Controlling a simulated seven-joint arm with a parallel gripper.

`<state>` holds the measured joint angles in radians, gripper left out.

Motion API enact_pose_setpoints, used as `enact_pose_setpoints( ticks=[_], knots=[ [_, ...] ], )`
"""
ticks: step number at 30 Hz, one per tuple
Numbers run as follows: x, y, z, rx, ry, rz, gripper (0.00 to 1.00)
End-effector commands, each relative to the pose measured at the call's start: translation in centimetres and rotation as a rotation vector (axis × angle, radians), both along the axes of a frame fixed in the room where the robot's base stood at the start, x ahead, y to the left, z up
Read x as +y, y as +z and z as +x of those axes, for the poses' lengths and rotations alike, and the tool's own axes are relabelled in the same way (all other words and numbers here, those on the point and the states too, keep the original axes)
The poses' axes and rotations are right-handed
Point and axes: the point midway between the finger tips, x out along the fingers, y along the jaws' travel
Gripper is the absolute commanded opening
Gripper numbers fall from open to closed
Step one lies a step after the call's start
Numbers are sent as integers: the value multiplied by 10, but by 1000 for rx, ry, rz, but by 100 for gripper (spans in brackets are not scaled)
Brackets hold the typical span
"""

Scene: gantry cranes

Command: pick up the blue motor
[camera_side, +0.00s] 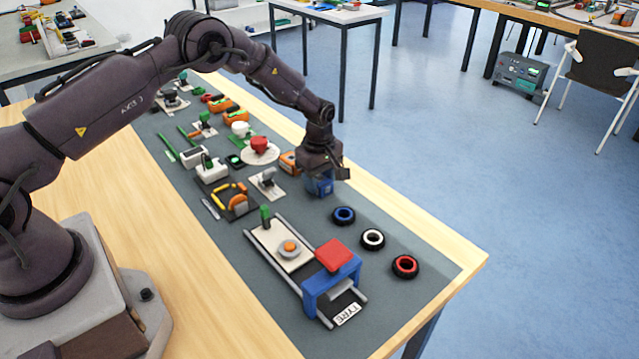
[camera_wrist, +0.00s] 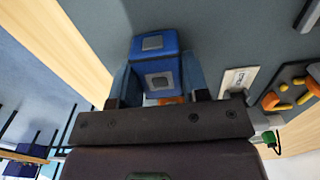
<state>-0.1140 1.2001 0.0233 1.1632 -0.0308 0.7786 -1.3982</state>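The blue motor (camera_side: 320,185), a small blue block with grey square patches, is at the right side of the grey mat, directly under my gripper (camera_side: 322,172). In the wrist view the blue motor (camera_wrist: 155,60) sits between the two fingers of my gripper (camera_wrist: 160,80), one finger on each side. The fingers are close against its sides, but whether they press on it cannot be made out. Part of the motor is hidden by the gripper in the side view. I cannot tell if it rests on the mat or is slightly raised.
An orange part (camera_side: 289,162) stands just left of the motor. Blue, white and red-rimmed tyres (camera_side: 373,239) lie in front of it. A blue gantry with a red top (camera_side: 335,256) stands on rails nearer the front. Several other parts crowd the mat behind.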

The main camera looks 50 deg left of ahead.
Motion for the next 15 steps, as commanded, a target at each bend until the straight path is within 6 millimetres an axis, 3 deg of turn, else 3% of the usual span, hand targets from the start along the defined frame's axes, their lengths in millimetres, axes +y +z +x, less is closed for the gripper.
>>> enact_pose_setpoints(
  ticks=[8,15],
  knots=[
    [0,3,1,-2,0,0,21],
    [0,26,1,-3,-1,1,22]
  ],
)
